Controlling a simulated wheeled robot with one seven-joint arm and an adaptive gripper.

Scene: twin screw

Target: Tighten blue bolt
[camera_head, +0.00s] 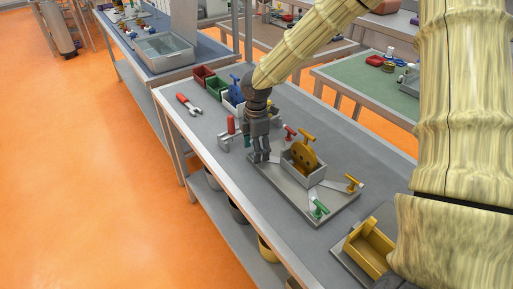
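My gripper (259,157) points down at the left corner of a grey metal plate (290,200) on the workbench. I cannot tell whether its fingers are open or shut. No blue bolt shows clearly on the plate; the spot under my gripper is hidden by the fingers. A red T-handled bolt (289,132), a yellow one (353,184) and a green one (319,209) stand around the plate.
A red-handled wrench (188,104) lies left on the bench (190,128). A red-and-grey clamp-like tool (231,126) lies beside my gripper. Red (203,76) and green (216,88) bins and a blue part (235,90) are behind.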

